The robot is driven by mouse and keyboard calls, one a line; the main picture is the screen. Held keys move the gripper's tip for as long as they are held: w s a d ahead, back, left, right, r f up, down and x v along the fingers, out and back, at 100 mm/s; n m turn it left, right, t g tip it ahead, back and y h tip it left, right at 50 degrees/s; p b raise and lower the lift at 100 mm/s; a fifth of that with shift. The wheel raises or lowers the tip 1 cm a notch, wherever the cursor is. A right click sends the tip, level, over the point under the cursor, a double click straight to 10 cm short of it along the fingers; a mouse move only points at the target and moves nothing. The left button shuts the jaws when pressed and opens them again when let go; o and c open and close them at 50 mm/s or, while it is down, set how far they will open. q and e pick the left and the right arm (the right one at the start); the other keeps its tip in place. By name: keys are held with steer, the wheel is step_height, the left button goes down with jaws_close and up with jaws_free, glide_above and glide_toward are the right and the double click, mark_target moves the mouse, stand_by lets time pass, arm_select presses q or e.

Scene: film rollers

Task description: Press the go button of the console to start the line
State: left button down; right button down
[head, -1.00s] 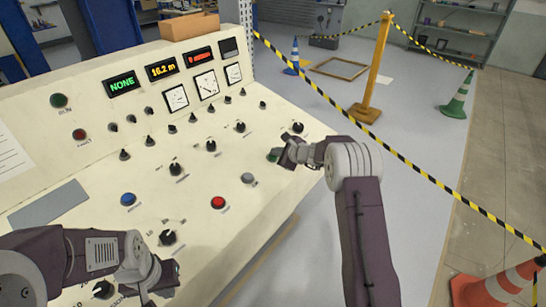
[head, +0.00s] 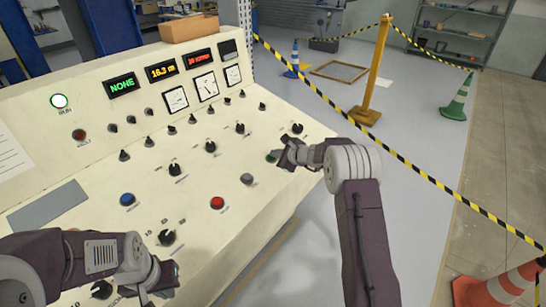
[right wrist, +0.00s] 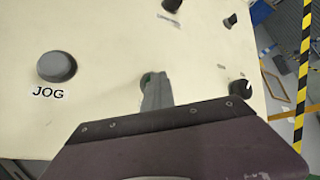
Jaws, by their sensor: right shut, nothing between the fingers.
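The console (head: 95,165) has a sloping cream panel with knobs and buttons. A green button (head: 271,157) sits near its right edge, partly hidden by my right gripper (head: 283,158). My right gripper is shut and empty, its tip at the green button. In the right wrist view the fingertips (right wrist: 155,85) cover most of the green button, with a little green showing; I cannot tell if they touch. The displays read NONE, about 16.3 m and a red text. My left gripper (head: 165,280) is over the lower left panel, its jaws unclear.
A grey JOG button (head: 247,179) is left of the green one; a red button (head: 217,203) and blue button (head: 127,199) lie further left. A black-and-yellow barrier tape (head: 400,163) runs right of my right arm. Cones stand on the floor.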

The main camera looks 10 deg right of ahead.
arm_select(q)
steer(key=shift+s+f, duration=0.3)
arm_select(e)
steer(key=shift+f, duration=0.15)
arm_select(q)
steer(key=shift+r+p, duration=0.25)
steer(key=shift+p, duration=0.15)
arm_select(e)
steer(key=shift+w+r, duration=0.15)
steer(key=shift+r, duration=0.2)
arm_select(q)
steer(key=shift+w+a+r, duration=0.1)
steer(key=shift+w+r, duration=0.05)
steer(key=shift+w, duration=0.1)
arm_select(e)
steer(key=shift+w+r, duration=0.25)
steer(key=shift+w, duration=0.05)
steer(key=shift+s, duration=0.1)
arm_select(q)
steer(key=shift+r+p, duration=0.1)
steer(key=shift+p, duration=0.2)
arm_select(e)
steer(key=shift+r, duration=0.1)
arm_select(q)
steer(key=shift+r, duration=0.1)
arm_select(e)
steer(key=shift+r, duration=0.15)
